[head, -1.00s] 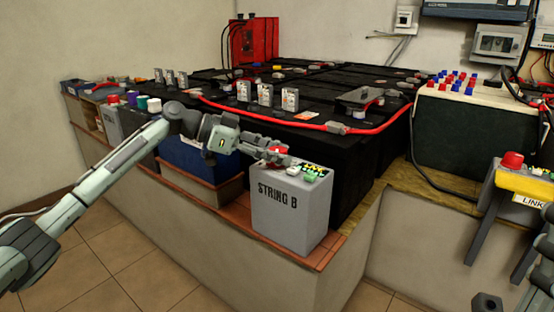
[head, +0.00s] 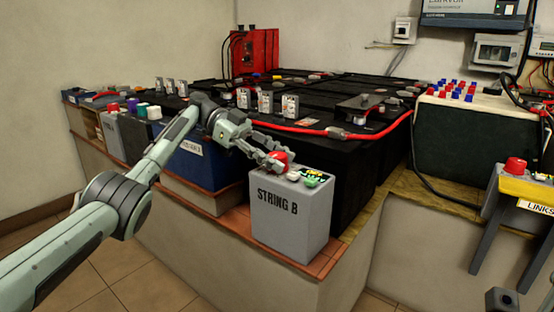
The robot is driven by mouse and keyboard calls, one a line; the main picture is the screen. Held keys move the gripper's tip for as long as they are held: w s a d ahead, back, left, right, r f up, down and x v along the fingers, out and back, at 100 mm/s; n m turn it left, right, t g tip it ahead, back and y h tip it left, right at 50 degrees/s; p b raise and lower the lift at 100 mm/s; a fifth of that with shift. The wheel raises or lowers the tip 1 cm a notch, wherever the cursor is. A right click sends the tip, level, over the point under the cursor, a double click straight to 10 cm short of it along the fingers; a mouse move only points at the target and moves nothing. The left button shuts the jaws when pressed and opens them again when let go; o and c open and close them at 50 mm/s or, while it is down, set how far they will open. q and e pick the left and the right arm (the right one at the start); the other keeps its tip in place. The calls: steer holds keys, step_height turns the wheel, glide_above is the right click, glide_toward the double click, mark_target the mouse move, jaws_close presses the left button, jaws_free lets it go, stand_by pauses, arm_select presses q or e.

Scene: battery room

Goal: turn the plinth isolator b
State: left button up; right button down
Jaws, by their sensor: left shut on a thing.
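The plinth isolator B is a grey box (head: 288,220) marked STRING B on the near corner of the tiled plinth. Its top carries a red knob (head: 279,156), with small white, green and yellow parts beside it. My left gripper (head: 273,162) reaches in from the left and is shut on the red knob. The fingers cover the knob's lower left side, and its exact angle cannot be read.
A blue battery (head: 196,160) stands left of the grey box. Black batteries (head: 355,160) with a red cable (head: 300,129) lie close behind. A yellow link stand (head: 525,187) is at the right. Floor is clear in front.

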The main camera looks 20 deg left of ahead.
mark_target(277, 155)
stand_by(0.4)
arm_select(q)
steer(key=o, duration=1.2)
steer(key=shift+r, duration=0.2)
step_height(277, 155, up, 10)
steer(key=shift+f, duration=0.2)
